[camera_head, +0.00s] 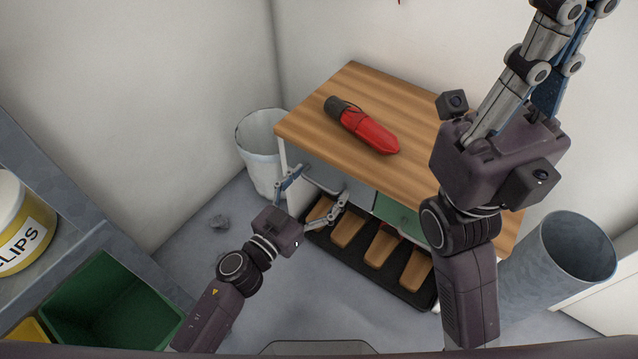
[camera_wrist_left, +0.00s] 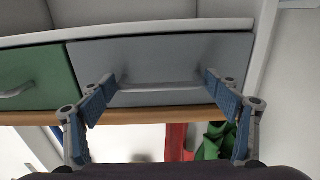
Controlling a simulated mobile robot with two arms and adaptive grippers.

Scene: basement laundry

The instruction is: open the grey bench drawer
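The grey bench drawer (camera_head: 352,187) is under the wooden bench top, left of a green drawer. In the left wrist view its grey front (camera_wrist_left: 185,57) looks flush with the green drawer beside it, and its bar handle (camera_wrist_left: 160,87) runs level across it. My left gripper (camera_head: 318,187) is in front of the grey drawer. In the left wrist view its fingers (camera_wrist_left: 161,84) are spread wide, one near each end of the handle; contact cannot be told. My right gripper (camera_head: 578,12) points up at the upper right, away from the drawer, its tips cut off by the frame edge.
A red bottle-like object (camera_head: 370,131) lies on the bench top (camera_head: 300,118). The green drawer (camera_head: 397,214) is alongside. Below is a black tray (camera_head: 345,258) with several tan pieces. A white bin (camera_head: 258,145) stands left, a grey bin (camera_head: 560,265) right. Floor in front is mostly clear.

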